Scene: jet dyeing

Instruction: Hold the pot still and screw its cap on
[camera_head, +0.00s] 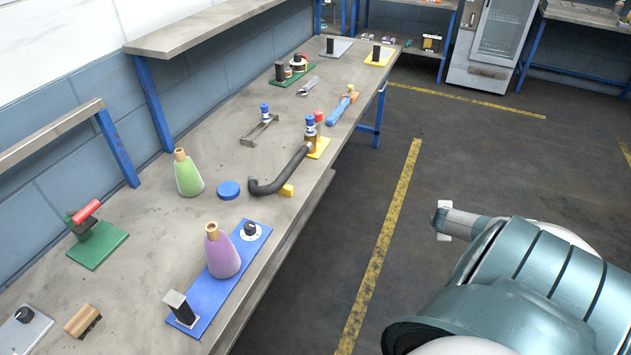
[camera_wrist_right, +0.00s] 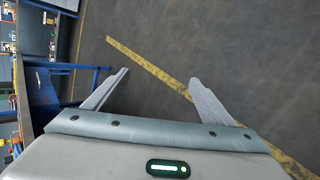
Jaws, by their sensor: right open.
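A purple cone-shaped pot (camera_head: 222,253) with a tan neck stands upright on a blue board (camera_head: 238,283) near the bench's front edge. A green pot (camera_head: 188,175) of like shape stands upright behind it. Both necks show no cap. A round blue cap (camera_head: 228,190) lies flat on the bench right of the green pot. My right gripper (camera_head: 441,220) is over the floor, well right of the bench. In the right wrist view my right gripper (camera_wrist_right: 158,76) is open with nothing between its fingers. My left gripper is not in view.
The blue board also bears a black dial (camera_head: 250,229) and a dark block (camera_head: 180,306). A black bent pipe (camera_head: 279,184) lies right of the cap. A green stand with a red handle (camera_head: 86,211) is at left. Open floor (camera_head: 390,180) lies right of the bench.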

